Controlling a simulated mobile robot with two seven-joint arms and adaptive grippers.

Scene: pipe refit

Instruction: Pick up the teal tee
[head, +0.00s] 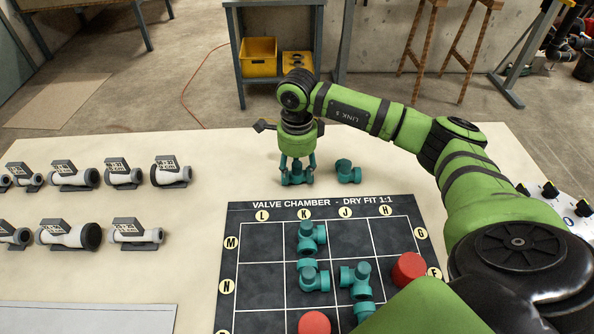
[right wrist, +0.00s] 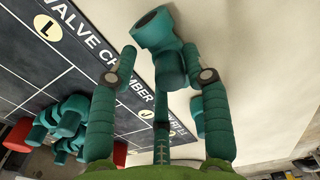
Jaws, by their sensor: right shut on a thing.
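The teal tee (head: 297,179) is at the back middle of the pale table, just beyond the black mat. My right gripper (head: 298,171) points down over it and is shut on it. My left gripper is not in view.
Another teal fitting (head: 346,172) lies just right of the held tee. The black gridded mat (head: 257,285) bears several teal fittings and red round pieces (head: 409,268).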

